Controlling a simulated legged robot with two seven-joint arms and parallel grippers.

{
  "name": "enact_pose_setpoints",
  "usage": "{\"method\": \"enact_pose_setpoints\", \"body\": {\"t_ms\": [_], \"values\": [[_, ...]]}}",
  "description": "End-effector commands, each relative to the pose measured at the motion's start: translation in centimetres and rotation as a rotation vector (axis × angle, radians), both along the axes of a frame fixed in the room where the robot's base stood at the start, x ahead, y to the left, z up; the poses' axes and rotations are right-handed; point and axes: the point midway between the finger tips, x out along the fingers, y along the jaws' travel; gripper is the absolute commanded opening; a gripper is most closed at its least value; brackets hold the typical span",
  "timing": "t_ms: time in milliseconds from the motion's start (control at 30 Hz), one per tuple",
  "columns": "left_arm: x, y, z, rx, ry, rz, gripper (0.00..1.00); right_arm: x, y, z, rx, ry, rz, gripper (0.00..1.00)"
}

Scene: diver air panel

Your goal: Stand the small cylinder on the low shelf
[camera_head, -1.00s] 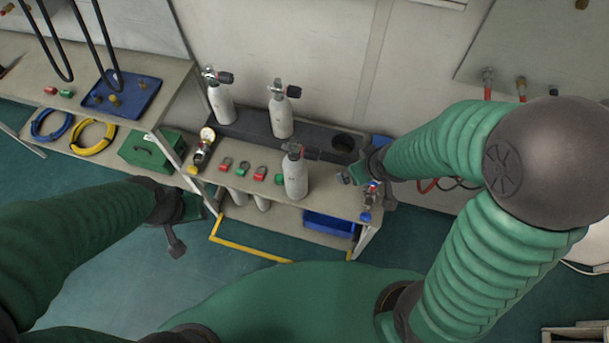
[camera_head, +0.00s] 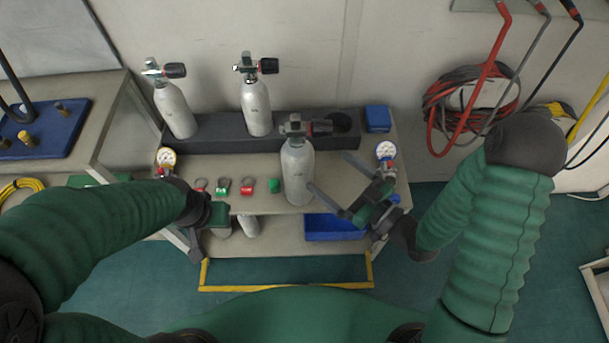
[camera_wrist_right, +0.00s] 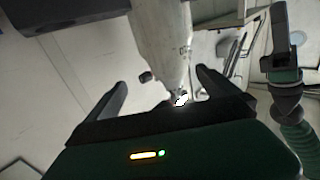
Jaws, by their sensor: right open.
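A white cylinder (camera_head: 297,172) with a dark valve stands upright on the bench top, in front of the dark rack. My right gripper (camera_head: 331,172) is open just right of it, fingers pointing toward it. In the right wrist view, the white cylinder (camera_wrist_right: 160,40) shows beyond and between the open fingers (camera_wrist_right: 162,85); contact cannot be told. The low shelf (camera_head: 282,238) lies under the bench top, with a blue bin (camera_head: 335,228) and white cylinders (camera_head: 248,225) partly hidden. My left gripper (camera_head: 205,222) is at the bench's left front, its jaws unclear.
Two white cylinders (camera_head: 175,108) (camera_head: 257,107) stand in the dark rack (camera_head: 210,135), which has an empty hole at right. Gauges (camera_head: 386,150), red and green fittings (camera_head: 247,186) and a blue box (camera_head: 377,118) are on the bench. A yellow rail (camera_head: 285,288) runs low in front.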

Motion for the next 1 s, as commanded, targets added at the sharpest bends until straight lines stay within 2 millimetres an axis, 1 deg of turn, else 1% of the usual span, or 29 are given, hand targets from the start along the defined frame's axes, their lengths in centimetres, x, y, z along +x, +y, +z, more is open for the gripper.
{"method": "enact_pose_setpoints", "body": {"t_ms": [33,100,200,333,400,567,633,700,800,900,1000], "values": [[0.0,0.0,-1.4,0.000,-0.001,0.000,0.36,0.7,1.3,-0.5,-0.004,-0.007,0.007,0.99],[0.0,0.1,-3.6,0.000,-0.001,0.001,0.36,1.3,2.0,-1.0,-0.011,-0.008,0.006,0.99],[0.0,0.1,-5.9,0.000,0.000,0.001,0.36,1.9,3.2,-0.9,-0.016,-0.009,0.008,0.99],[0.0,0.2,-8.4,0.001,0.000,0.002,0.36,2.5,4.0,-0.7,-0.013,-0.006,0.007,0.99],[0.0,0.2,-8.5,0.001,0.000,0.002,0.36,3.6,4.7,-0.3,-0.010,-0.004,0.007,0.99],[0.0,0.2,-8.8,0.000,-0.001,0.002,0.36,4.8,5.5,0.0,-0.002,0.001,0.005,0.99],[0.0,0.1,-9.1,0.000,-0.001,0.001,0.36,5.5,6.4,-0.1,-0.002,0.001,0.005,0.99],[0.0,0.1,-9.5,0.000,-0.001,0.001,0.36,6.4,7.7,-0.2,-0.004,-0.001,0.006,0.99],[0.0,0.1,-9.7,0.000,-0.001,0.001,0.36,7.6,9.0,0.0,-0.006,-0.001,0.006,0.99],[0.0,0.1,-9.7,0.000,-0.001,0.001,0.36,8.0,9.6,0.1,-0.009,0.001,0.004,0.99],[0.0,0.2,-9.6,0.000,-0.001,0.002,0.36,8.0,9.5,0.1,-0.009,0.001,0.004,0.99]]}}
